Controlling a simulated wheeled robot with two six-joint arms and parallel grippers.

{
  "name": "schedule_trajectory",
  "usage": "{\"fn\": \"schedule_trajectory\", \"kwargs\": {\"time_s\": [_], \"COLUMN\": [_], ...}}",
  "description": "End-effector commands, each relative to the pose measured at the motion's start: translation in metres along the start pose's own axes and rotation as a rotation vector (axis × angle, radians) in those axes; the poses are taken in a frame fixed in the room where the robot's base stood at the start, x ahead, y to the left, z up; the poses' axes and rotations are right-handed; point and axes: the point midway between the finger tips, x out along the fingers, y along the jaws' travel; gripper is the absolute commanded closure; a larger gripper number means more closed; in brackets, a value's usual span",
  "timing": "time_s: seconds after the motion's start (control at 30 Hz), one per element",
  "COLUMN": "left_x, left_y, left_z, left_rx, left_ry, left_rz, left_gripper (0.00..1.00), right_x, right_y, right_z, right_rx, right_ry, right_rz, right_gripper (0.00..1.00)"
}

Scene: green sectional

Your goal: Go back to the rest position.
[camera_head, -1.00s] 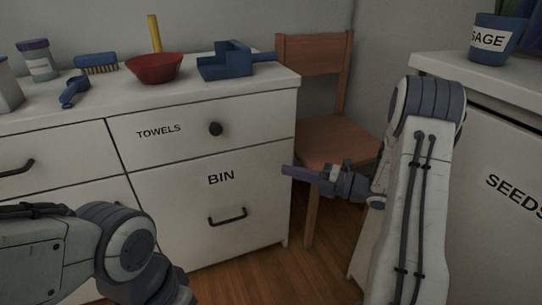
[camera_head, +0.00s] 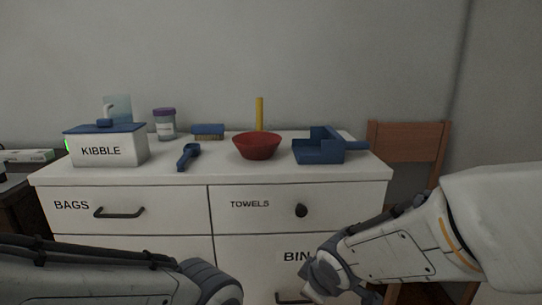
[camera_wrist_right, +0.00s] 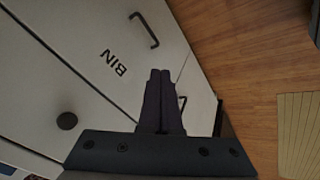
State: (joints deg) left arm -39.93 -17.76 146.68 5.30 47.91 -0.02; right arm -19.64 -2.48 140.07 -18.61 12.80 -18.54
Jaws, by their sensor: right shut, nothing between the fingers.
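My right gripper (camera_wrist_right: 160,76) shows in the right wrist view, its two dark fingers together with nothing between them. It points toward the white cabinet front (camera_wrist_right: 75,85), near the BIN drawer. I cannot tell its exact distance from that front. In the head view my right arm (camera_head: 400,247) comes in from the right and bends down in front of the BIN drawer (camera_head: 248,252); its gripper is not visible there. My left arm (camera_head: 95,278) lies along the bottom left, and its gripper is out of view.
On the cabinet top (camera_head: 210,177) stand a KIBBLE box (camera_head: 100,150), a jar (camera_head: 165,125), a brush (camera_head: 208,131), a blue scoop (camera_head: 188,155), a red bowl (camera_head: 257,147) and a blue dustpan (camera_head: 320,150). A wooden chair (camera_head: 410,142) stands right of it.

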Motion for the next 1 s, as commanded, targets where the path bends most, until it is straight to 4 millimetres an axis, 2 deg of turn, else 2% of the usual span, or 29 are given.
{"fn": "schedule_trajectory", "kwargs": {"time_s": [0.03,0.1,0.2,0.37,0.4,0.67,1.0], "left_x": [-0.005,-0.008,-0.011,-0.016,-0.038,-0.108,-0.223], "left_y": [0.0,0.001,0.001,0.001,0.003,0.008,0.016], "left_z": [0.0,0.0,-0.001,-0.001,-0.002,-0.006,-0.012], "left_rx": [0.0,0.0,0.0,0.0,0.0,0.0,0.0], "left_ry": [0.0,0.0,0.0,0.0,-0.001,0.001,0.0], "left_rz": [0.0,0.0,0.0,0.0,0.0,0.0,0.0], "left_gripper": [0.5,0.5,0.5,0.5,0.5,0.5,0.5], "right_x": [-0.02,-0.041,-0.069,-0.116,-0.131,-0.19,-0.289], "right_y": [-0.029,-0.065,-0.109,-0.168,-0.155,-0.129,-0.088], "right_z": [0.004,0.017,0.035,0.067,0.056,0.03,-0.013], "right_rx": [0.06,0.151,0.244,0.342,0.347,0.345,0.344], "right_ry": [-0.044,-0.12,-0.224,-0.388,-0.382,-0.38,-0.379], "right_rz": [-0.059,-0.137,-0.236,-0.377,-0.367,-0.363,-0.362], "right_gripper": [1.0,1.0,1.0,1.0,1.0,1.0,1.0]}}
